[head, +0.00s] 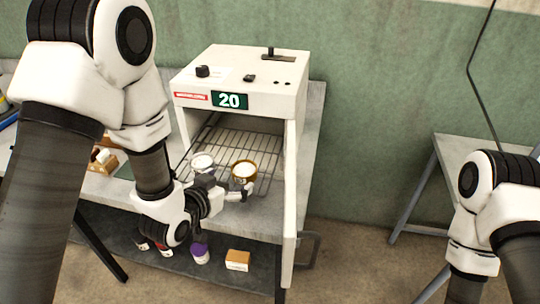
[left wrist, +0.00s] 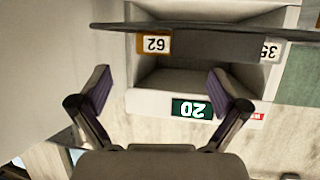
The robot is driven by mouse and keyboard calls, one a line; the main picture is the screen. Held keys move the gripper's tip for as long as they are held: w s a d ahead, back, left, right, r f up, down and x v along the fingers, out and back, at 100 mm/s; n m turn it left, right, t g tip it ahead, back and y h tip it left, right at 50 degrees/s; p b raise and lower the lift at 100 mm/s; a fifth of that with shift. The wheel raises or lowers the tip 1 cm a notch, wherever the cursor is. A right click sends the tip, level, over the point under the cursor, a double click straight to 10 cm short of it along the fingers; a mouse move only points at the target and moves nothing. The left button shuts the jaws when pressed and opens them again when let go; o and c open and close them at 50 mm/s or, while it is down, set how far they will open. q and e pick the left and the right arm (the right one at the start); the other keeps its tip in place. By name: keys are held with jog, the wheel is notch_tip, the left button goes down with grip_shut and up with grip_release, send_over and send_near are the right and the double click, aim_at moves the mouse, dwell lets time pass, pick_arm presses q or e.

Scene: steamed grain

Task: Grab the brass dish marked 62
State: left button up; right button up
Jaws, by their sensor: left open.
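The brass dish (head: 243,171), holding pale contents, sits on the wire rack inside the white cabinet, on the rack's right side. In the left wrist view, which looks upside down, a brass-edged 62 label (left wrist: 156,44) shows between and beyond my fingers. A second, silvery dish (head: 203,162) stands to its left on the rack; a 35 label (left wrist: 270,50) shows at the right of the wrist view. My left gripper (head: 241,190) is open and empty, just in front of the brass dish. It also shows in the wrist view (left wrist: 163,88), fingers wide apart. My right gripper is out of view.
The cabinet (head: 292,190) has side walls around the rack (head: 225,145) and a top panel with a 20 display (head: 230,101). Below are a purple-topped jar (head: 200,253) and an orange-brown box (head: 238,259). A side table (head: 470,150) stands at right.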

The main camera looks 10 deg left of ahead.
aim_at(250, 167)
pick_arm(q)
jog(key=shift+w+d+f+p, duration=0.1)
jog(key=shift+w+f+p, duration=0.1)
jog(key=shift+w, duration=0.15)
jog(key=shift+w+f+p, duration=0.1)
jog(key=shift+w+p, duration=0.1)
jog(key=shift+w, duration=0.15)
jog(key=p+x, duration=0.1)
jog(key=x, duration=0.3)
jog(key=shift+w+d+p, duration=0.2)
jog(key=shift+w+p, duration=0.15)
jog(key=shift+p, duration=0.05)
jog(key=shift+w+f, duration=0.2)
jog(key=shift+w, duration=0.05)
jog(key=shift+s+a, duration=0.1)
jog(key=c, duration=1.3)
